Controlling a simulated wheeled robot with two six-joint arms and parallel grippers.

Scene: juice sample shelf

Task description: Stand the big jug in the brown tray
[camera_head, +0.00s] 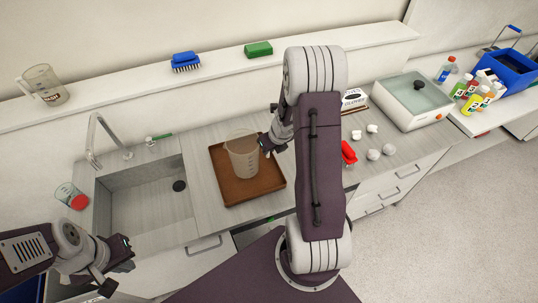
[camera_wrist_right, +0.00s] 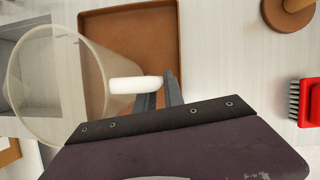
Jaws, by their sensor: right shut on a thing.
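The big clear jug (camera_head: 243,155) is upright over the brown tray (camera_head: 218,160) in the head view. My right gripper (camera_head: 268,143) is shut on its handle from the right. In the right wrist view the jug's wide rim (camera_wrist_right: 50,85) is at left, and its pale handle (camera_wrist_right: 135,84) runs between my right gripper's fingers (camera_wrist_right: 160,88). The brown tray (camera_wrist_right: 150,22) lies below it. I cannot tell whether the jug's base touches the tray floor. My left gripper (camera_head: 122,266) is open and empty at lower left, in front of the sink.
A sink (camera_head: 150,205) lies left of the tray, with a red-based beaker (camera_head: 73,198) at its left. Another jug (camera_head: 46,85) stands on the shelf. A red brush (camera_head: 348,153) and small white items lie right of my right arm.

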